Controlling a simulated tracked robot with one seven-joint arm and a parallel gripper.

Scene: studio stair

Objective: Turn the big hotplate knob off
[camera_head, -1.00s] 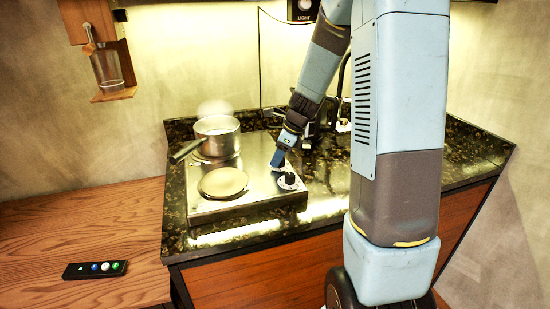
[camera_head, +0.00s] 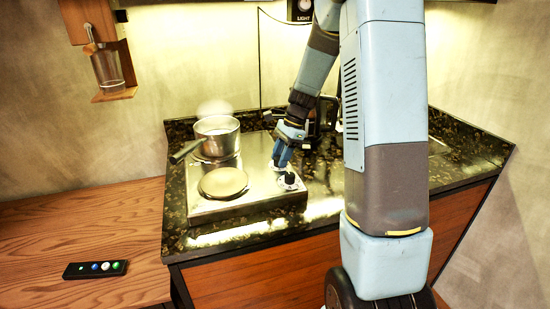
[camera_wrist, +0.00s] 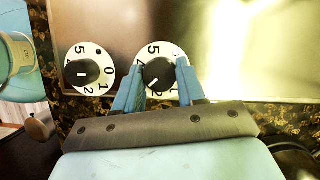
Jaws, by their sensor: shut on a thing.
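The steel hotplate (camera_head: 245,205) stands on the dark counter, with two black knobs on white numbered dials at its right side. In the head view, my gripper (camera_head: 281,160) reaches down at the rear knob's place and hides most of that knob. The front knob (camera_head: 289,179) is free. In the wrist view, my gripper (camera_wrist: 157,85) has its blue fingers on either side of one knob (camera_wrist: 160,74), shut on it. Its white mark points to the lower left, near the 2. The free knob (camera_wrist: 83,73) is to its left. I cannot tell which hotplate each knob serves.
A steaming pot (camera_head: 217,137) stands on the rear plate, its handle pointing left. The front round plate (camera_head: 223,182) is bare. A dark appliance (camera_head: 322,118) stands behind my gripper. A remote with coloured buttons (camera_head: 95,268) lies on the wooden table at left.

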